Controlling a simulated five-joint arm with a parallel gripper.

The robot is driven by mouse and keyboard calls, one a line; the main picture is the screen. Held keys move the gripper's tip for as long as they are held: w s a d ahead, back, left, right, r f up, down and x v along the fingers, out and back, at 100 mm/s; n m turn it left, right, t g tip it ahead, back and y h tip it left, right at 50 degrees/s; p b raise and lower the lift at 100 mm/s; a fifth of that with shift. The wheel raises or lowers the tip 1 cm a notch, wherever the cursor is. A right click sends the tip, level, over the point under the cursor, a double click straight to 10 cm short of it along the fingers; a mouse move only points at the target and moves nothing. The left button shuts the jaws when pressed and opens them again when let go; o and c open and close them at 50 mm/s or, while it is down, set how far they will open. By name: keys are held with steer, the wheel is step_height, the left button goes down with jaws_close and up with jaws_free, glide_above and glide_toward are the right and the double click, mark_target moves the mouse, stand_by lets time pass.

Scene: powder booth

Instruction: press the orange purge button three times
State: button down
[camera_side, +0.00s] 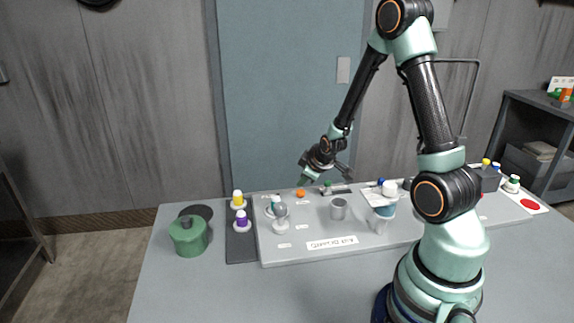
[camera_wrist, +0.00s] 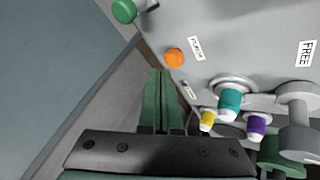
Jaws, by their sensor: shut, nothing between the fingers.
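The orange purge button (camera_side: 300,194) sits on the grey panel near its back edge in the side view. It shows as an orange disc in the wrist view (camera_wrist: 174,57), with a small white label beside it. My gripper (camera_side: 303,182) hangs close above and behind the button in the side view. In the wrist view its two green fingers (camera_wrist: 161,72) lie side by side, shut and empty, with their tips just short of the button in the picture. I see no clear contact. Whether the button is pressed down cannot be told.
A green button (camera_wrist: 123,11) is near the orange one. The panel (camera_side: 290,255) also carries a teal-capped knob (camera_wrist: 230,103), a grey cup (camera_side: 339,208) and labels. Yellow (camera_side: 238,198) and purple (camera_side: 242,220) capped items and a green pot (camera_side: 187,236) stand left.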

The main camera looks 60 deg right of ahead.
mark_target(303, 192)
steer(key=shift+f, duration=0.15)
stand_by(0.7)
steer(key=shift+d+f, duration=0.1)
steer(key=shift+f, duration=0.2)
steer(key=shift+f, duration=0.4)
stand_by(0.6)
steer(key=shift+r, duration=0.85)
steer(key=shift+r, duration=0.1)
steer(key=shift+r, duration=2.4)
steer(key=shift+r, duration=0.1)
stand_by(0.8)
